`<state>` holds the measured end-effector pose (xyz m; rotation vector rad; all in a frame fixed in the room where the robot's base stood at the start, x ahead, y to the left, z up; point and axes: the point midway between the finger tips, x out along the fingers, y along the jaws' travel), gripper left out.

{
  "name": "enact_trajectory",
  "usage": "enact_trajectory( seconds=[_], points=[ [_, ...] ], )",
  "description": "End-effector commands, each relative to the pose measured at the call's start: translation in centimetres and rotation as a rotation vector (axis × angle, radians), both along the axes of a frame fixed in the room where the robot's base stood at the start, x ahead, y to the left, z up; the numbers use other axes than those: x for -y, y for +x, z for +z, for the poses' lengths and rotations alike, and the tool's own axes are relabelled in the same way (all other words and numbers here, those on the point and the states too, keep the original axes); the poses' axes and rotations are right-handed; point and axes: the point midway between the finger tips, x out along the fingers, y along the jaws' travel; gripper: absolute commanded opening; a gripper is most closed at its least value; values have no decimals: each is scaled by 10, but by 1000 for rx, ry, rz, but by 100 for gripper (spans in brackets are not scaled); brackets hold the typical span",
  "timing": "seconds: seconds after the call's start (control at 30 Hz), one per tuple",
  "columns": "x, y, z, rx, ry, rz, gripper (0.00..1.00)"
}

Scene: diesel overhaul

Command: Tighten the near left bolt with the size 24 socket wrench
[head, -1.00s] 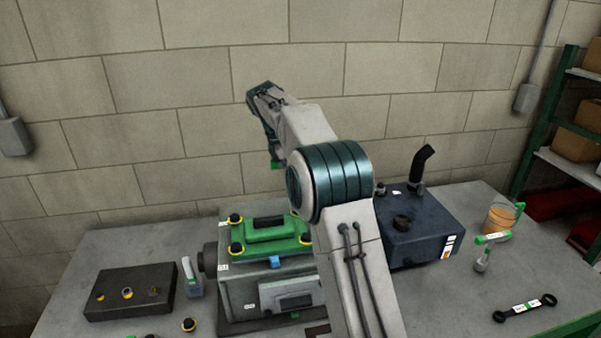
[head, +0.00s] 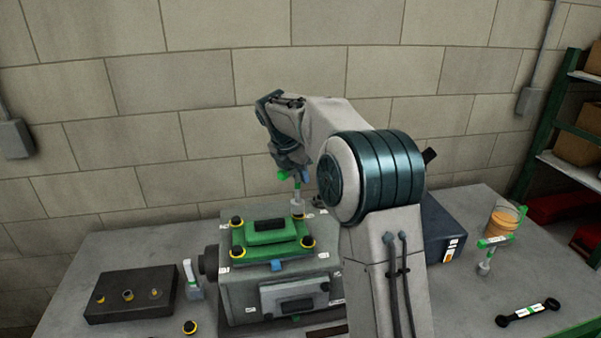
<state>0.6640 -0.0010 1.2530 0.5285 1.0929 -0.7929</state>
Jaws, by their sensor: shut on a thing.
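My gripper (head: 291,166) is shut on a green-handled socket wrench (head: 297,192), which hangs upright with its grey socket down. The socket end is over the far right corner of the green cover (head: 270,236) and appears to meet the bolt there, which it mostly hides; contact is hard to tell. The near left bolt (head: 238,252), black with a yellow ring, sits in the cover's near left corner. The far left bolt (head: 237,221) and near right bolt (head: 307,241) also show. The held wrench's size mark is not readable.
Another green T-handled wrench (head: 488,254) stands at right near an orange-filled jug (head: 502,220). A black double-ended spanner (head: 527,312) lies at front right. A dark block (head: 130,293) and a green-and-white-handled tool (head: 192,279) are left of the grey engine block (head: 235,296). A loose yellow-ringed part (head: 190,327) lies in front.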

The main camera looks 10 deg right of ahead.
Motion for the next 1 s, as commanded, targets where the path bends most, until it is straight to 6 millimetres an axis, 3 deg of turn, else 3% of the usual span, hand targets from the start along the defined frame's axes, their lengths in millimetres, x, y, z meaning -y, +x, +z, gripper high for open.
enact_trajectory(
  seconds=[1.0],
  points=[
    [-2, 3, 1, 1, 1, 640, 0]
  ],
)
